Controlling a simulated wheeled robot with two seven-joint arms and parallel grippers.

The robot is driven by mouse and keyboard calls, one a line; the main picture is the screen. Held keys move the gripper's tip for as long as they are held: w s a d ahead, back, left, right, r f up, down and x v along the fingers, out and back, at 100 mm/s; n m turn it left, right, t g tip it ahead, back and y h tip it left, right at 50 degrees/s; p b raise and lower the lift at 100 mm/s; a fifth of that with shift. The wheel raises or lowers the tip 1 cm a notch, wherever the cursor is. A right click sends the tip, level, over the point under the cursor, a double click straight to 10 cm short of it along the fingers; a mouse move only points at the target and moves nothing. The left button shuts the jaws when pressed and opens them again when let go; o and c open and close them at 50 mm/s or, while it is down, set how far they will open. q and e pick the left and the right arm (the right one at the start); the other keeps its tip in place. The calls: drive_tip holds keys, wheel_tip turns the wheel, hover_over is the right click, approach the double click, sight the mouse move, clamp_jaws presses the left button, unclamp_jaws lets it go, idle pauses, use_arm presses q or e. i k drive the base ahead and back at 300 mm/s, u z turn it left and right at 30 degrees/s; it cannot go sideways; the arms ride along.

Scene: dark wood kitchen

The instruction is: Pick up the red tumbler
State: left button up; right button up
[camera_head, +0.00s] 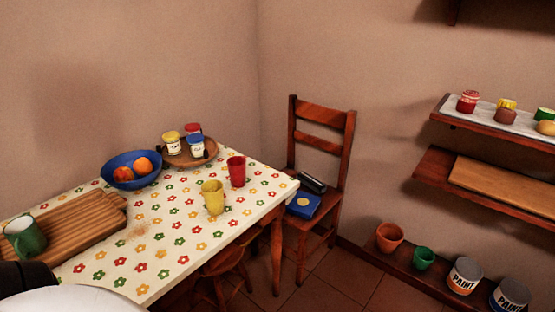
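The red tumbler (236,171) stands upright on the table with the flowered cloth (180,222), near its far right corner. A yellow tumbler (213,197) stands close to it, nearer to me and a little to the left. Neither gripper shows in the head view. Only a dark and white part at the lower left corner shows, which looks like part of my own body.
A blue bowl of fruit (115,165), a round wooden tray (168,158) with jars, and a ridged board (85,222) with a green mug (25,237) share the table. A wooden chair (322,145) stands behind its right end. Shelves (440,180) line the right wall.

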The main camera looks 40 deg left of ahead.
sight(237, 173)
drive_tip(key=i, duration=0.85)
drive_tip(key=u, duration=2.5)
